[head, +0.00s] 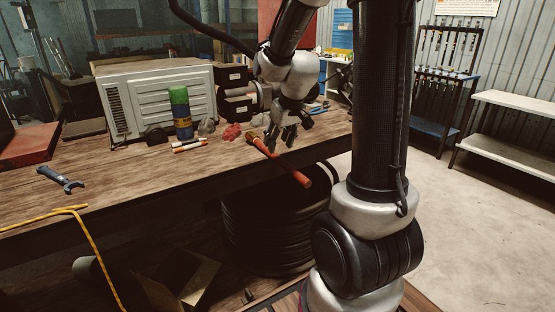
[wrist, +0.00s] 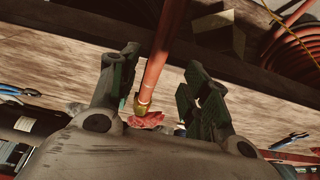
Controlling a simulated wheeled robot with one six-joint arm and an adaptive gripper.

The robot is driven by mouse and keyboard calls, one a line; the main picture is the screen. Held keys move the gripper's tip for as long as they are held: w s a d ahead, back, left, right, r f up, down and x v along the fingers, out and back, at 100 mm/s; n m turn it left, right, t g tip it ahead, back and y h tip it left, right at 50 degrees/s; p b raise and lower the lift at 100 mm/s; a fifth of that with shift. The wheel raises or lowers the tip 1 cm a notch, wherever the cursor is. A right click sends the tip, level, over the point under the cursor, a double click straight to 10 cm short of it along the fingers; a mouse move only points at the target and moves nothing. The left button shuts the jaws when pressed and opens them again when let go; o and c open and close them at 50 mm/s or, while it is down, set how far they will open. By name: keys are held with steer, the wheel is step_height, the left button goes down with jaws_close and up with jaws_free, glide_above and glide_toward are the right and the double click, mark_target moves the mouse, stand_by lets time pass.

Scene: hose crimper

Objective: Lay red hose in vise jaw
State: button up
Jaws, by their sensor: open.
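The red hose (head: 282,163) slants across the bench's front edge in the head view, with its brass end toward the back left and its other end out past the edge. My gripper (head: 279,141) is just above and beside the hose. In the wrist view, the fingers of my gripper (wrist: 163,62) are spread apart, and the red hose (wrist: 161,50) runs between them in the picture, with its brass fitting near the palm. I cannot tell whether a finger touches it. I cannot make out the vise jaw for certain; my arm hides part of the bench there.
The wooden bench (head: 120,180) holds a black machine (head: 236,80), a white vented box (head: 160,95), a green-capped can (head: 181,112), a crumpled red rag (head: 229,133) and a wrench (head: 60,179). Coiled black hose (head: 265,235) stands below.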

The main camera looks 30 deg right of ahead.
mark_target(276, 154)
steer(key=x, duration=0.6)
steer(key=shift+s+d+f, duration=0.1)
steer(key=shift+d+f, duration=0.05)
steer(key=shift+f, duration=0.1)
jaws_close()
